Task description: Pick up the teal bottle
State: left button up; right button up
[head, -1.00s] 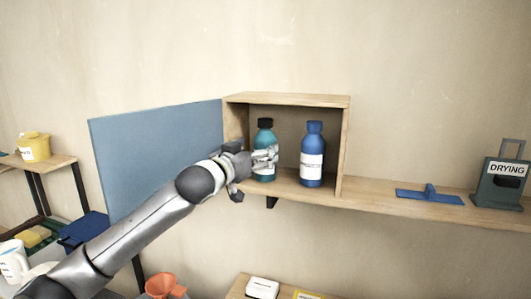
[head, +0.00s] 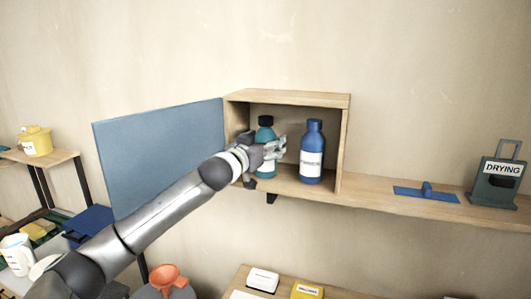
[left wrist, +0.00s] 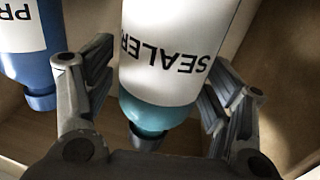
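The teal bottle (head: 265,135) with a dark cap stands upright in the open wooden box on the shelf, on the left side. My left gripper (head: 277,147) is at it and hides much of its body in the head view. In the left wrist view the bottle (left wrist: 165,65) shows a white label reading "SEALER", upside down, between the two fingers of my left gripper (left wrist: 165,95). The fingers are spread on either side of it; a small gap shows at the left finger, and contact at the right one is unclear. My right gripper is not in view.
A blue bottle (head: 312,150) stands just right of the teal one in the box (head: 290,98), close to my fingers. The blue door panel (head: 160,150) stands open at left. A blue tool (head: 427,192) and a "DRYING" sign (head: 497,180) are on the shelf to the right.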

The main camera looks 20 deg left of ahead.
pick_arm(q)
jog(key=shift+r, duration=0.1)
jog(key=c, duration=1.1)
